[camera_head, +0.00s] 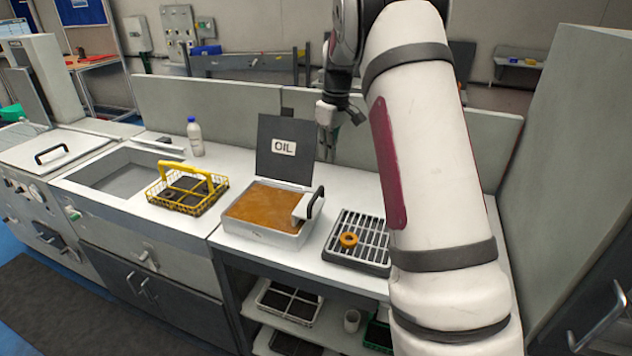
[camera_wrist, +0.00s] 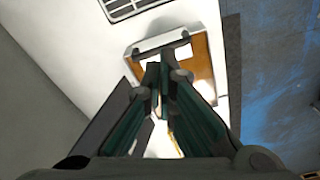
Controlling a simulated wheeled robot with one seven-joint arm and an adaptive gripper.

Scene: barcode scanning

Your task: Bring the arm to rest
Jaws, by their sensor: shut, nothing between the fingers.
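My gripper (camera_wrist: 165,72) is shut and empty in the wrist view, its dark fingers meeting above the oil tray. In the head view my gripper (camera_head: 328,138) hangs above the bench, behind and to the right of the open lid marked OIL. My white arm fills the right middle of the head view and hides part of the bench.
The oil tray (camera_head: 262,232) holds brown liquid. A yellow basket (camera_head: 165,204) stands left of it by the sink. An orange ring (camera_head: 348,239) lies on the drain rack (camera_head: 372,226). A white bottle (camera_head: 195,138) stands at the back. A tall grey panel (camera_head: 555,130) rises at right.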

